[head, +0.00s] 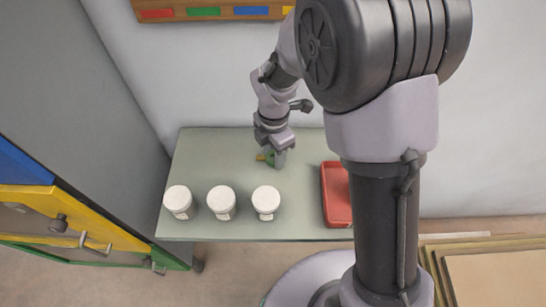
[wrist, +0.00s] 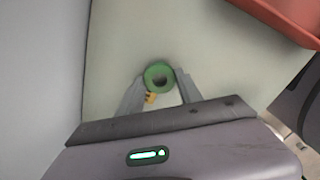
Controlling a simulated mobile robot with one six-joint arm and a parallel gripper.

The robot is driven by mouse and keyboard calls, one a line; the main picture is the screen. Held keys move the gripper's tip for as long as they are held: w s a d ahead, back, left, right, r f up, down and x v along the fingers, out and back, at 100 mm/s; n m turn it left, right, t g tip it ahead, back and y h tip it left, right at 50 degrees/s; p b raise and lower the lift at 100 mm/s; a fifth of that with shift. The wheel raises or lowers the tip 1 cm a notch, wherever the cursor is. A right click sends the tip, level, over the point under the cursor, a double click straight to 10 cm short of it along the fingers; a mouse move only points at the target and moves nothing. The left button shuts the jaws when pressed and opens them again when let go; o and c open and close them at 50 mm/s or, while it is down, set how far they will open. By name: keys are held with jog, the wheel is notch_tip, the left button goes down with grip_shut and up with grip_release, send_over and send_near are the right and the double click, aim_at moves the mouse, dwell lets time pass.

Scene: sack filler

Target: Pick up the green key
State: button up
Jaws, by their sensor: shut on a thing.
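The green key has a round green ring head (wrist: 159,75) with a hole, and a small yellow-brass part (wrist: 151,97) below it in the wrist view. My gripper (wrist: 160,84) is shut on the green key, with one grey finger on each side of the ring. In the head view my gripper (head: 274,158) points down at the grey-green table (head: 215,150), and a bit of green and brass (head: 262,157) shows at its fingertips. I cannot tell whether the key touches the table or is just above it.
White-lidded jars (head: 178,200), (head: 221,200), (head: 266,200) stand in a row along the table's front. A red tray (head: 337,195) lies at the right, also in the wrist view (wrist: 285,18). A rack with coloured labels (head: 203,11) hangs on the wall. The table's left back is clear.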

notch_tip(320, 180, up, 10)
jog(key=p, duration=0.4)
jog(key=shift+r, duration=0.1)
dwell(0.6)
jog(key=s+d+r+n+t+h+p, duration=0.1)
jog(key=s+r+n+t+h+p, duration=0.2)
jog(key=r+p, duration=0.4)
jog(key=s+d+r+n+t+h+p, duration=0.1)
jog(key=s+r+n+t+h+p, duration=0.1)
jog(key=r+n+h+p, duration=0.5)
jog(key=a+r+n+t+y+p, duration=0.2)
jog(key=a+r+n+t+p, duration=0.15)
jog(key=a+r+t, duration=0.6)
jog(key=a+r+n+t+y+p, duration=0.2)
jog(key=a+r+t+y+p, duration=0.3)
jog(key=r, duration=0.9)
jog(key=w+a+f+g+h+b, duration=0.1)
jog(key=w+b, duration=0.3)
jog(key=w, duration=0.6)
jog(key=shift+w+f+g+h, duration=0.15)
jog(key=shift+f+g+h, duration=0.15)
jog(key=shift+g+h, duration=0.35)
